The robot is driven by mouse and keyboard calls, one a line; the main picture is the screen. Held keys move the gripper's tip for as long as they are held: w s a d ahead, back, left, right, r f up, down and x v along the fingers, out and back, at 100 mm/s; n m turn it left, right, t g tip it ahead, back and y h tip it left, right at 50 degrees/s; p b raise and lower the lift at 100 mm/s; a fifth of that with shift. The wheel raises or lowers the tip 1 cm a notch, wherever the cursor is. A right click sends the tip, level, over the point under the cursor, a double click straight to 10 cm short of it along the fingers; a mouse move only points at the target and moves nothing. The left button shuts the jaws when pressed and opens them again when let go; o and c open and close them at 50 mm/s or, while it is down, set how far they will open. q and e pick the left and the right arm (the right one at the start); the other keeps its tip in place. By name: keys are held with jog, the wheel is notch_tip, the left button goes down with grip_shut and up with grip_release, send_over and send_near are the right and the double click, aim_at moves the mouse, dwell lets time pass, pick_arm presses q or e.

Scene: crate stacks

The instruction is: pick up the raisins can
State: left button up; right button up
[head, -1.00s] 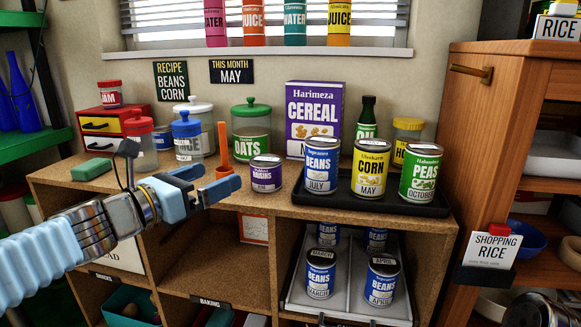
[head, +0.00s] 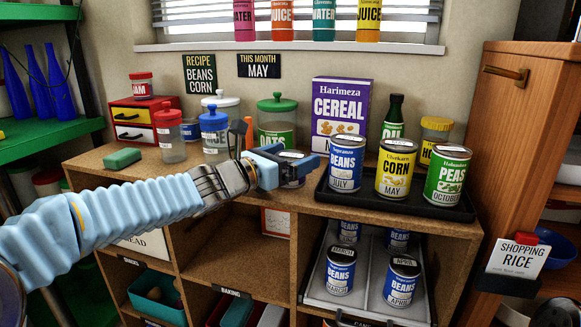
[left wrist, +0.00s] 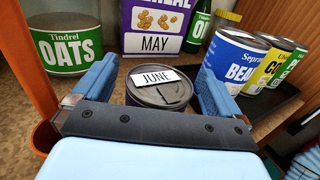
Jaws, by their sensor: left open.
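The raisins can (head: 293,184) stands on the wooden counter, left of the black tray, mostly hidden behind my left gripper (head: 299,163) in the head view. In the left wrist view the can (left wrist: 160,92) shows its dark lid with a white JUNE label. My left gripper is open there, with one blue finger on each side of the can. Small gaps seem to show between the fingers and the can. I cannot tell whether they touch it. My right gripper is not in view.
The black tray (head: 400,207) holds the beans (head: 346,165), corn (head: 397,170) and peas (head: 447,177) cans close to the right. The oats jar (head: 278,120) and cereal box (head: 340,105) stand behind. An orange post (left wrist: 32,60) rises at the left.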

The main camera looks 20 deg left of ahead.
pick_arm(q)
jog(key=shift+w, duration=0.1)
jog(key=shift+c, duration=0.3)
jog(key=c, duration=1.2)
